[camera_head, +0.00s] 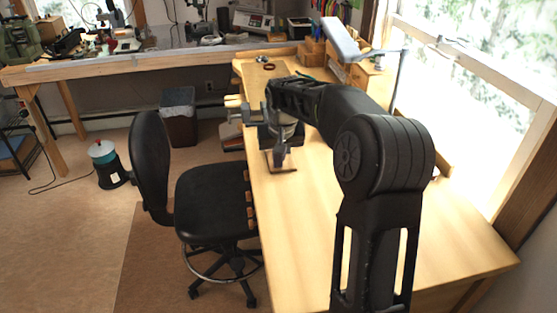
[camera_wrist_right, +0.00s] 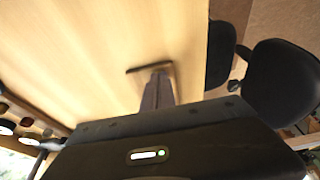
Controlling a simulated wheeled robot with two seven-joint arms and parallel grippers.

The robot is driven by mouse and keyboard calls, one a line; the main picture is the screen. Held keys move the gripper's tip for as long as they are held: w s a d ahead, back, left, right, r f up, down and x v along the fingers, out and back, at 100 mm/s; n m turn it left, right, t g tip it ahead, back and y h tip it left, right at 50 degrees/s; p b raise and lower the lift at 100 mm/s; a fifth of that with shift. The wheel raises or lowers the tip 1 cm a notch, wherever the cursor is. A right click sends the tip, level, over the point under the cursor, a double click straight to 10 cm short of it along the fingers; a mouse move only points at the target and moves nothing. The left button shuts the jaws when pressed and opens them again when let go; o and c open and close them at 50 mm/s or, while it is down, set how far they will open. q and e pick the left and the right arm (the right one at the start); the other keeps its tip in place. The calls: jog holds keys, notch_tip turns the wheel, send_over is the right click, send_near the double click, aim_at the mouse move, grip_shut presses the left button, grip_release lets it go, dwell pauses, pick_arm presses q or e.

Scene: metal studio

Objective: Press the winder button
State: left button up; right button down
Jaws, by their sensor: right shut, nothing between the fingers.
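My right gripper (camera_head: 281,160) is shut and empty. It points down over the left part of the wooden bench top, and its fingers also show in the right wrist view (camera_wrist_right: 158,88). A thin dark mark (camera_wrist_right: 150,68) lies on the bench by the fingertips; I cannot tell whether it is a flat object or a shadow, or whether the fingers touch it. I cannot make out a winder or its button for certain in either view. My right arm hides part of the bench. My left gripper is not in view.
The wooden bench (camera_head: 440,240) is mostly bare at the front. A lamp (camera_head: 340,38) and wooden boxes stand at its far end, by the window. A black chair (camera_head: 212,200) stands close to its left edge. A second cluttered bench runs along the back.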

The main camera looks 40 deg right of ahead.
jog(key=shift+s+a+f, duration=0.15)
jog(key=shift+s+f, duration=0.1)
jog(key=shift+f, duration=0.4)
jog(key=shift+w+r+p, duration=0.1)
jog(key=shift+r+p, duration=0.45)
notch_tip(320, 180, up, 5)
jog(key=p, duration=0.3)
jog(key=shift+w, duration=0.1)
jog(key=shift+s+r+b, duration=0.25)
jog(key=shift+r+b, duration=0.25)
jog(key=shift+b, duration=0.05)
jog(key=v, duration=0.8)
jog(key=shift+b, duration=0.3)
jog(key=shift+w+r, duration=0.1)
jog(key=shift+w, duration=0.05)
